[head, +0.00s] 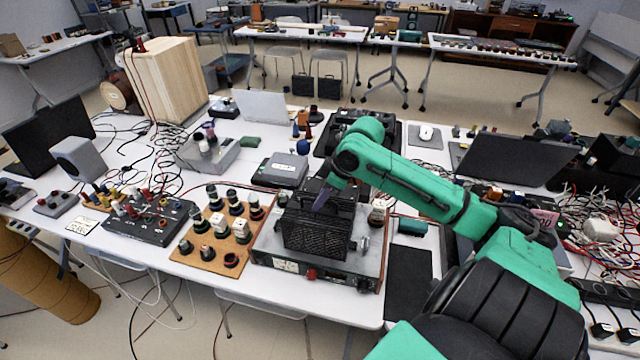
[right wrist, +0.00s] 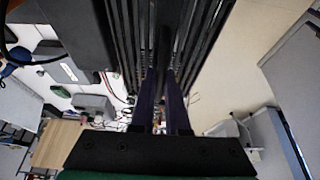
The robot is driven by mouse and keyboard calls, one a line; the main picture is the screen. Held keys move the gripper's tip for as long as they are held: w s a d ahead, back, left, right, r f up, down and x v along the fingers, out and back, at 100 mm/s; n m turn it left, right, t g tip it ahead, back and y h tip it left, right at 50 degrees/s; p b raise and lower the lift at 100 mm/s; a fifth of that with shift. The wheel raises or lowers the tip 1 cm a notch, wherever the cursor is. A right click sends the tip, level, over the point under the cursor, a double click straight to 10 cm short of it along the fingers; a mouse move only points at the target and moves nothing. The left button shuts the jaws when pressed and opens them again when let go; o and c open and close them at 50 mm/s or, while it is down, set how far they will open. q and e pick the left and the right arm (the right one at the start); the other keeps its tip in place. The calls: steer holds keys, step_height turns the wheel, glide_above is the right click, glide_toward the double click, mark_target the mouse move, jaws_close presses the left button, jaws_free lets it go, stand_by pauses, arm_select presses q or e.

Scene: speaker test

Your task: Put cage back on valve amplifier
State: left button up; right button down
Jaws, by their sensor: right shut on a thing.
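The black slatted cage (head: 314,232) is at the valve amplifier (head: 270,246), a grey unit near the table's front edge. My right gripper (head: 322,199) is shut on the cage at its top. The right wrist view shows the gripper's fingers (right wrist: 160,105) close around a bar of the cage (right wrist: 205,50). The cage looks upright over the middle of the amplifier; I cannot tell whether it rests fully on it. A valve (head: 377,212) shows just right of the cage, and a metal knob-like part (head: 362,246) is beside it. My left gripper is not in view.
A wooden board (head: 205,262) with several valves stands left of the amplifier, and a black control box (head: 148,222) is farther left. A grey box (head: 280,170) and an open laptop (head: 520,160) are behind. A black mat (head: 408,285) lies to the right. Cables clutter the table.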

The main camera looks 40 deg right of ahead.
steer(key=shift+r, duration=0.1)
steer(key=shift+f, duration=0.35)
stand_by(0.6)
steer(key=c, duration=0.8)
jaws_free()
steer(key=shift+c, duration=0.2)
steer(key=v, duration=1.4)
steer(key=shift+r+b, duration=0.3)
steer(key=shift+b, duration=0.05)
steer(key=shift+s, duration=0.1)
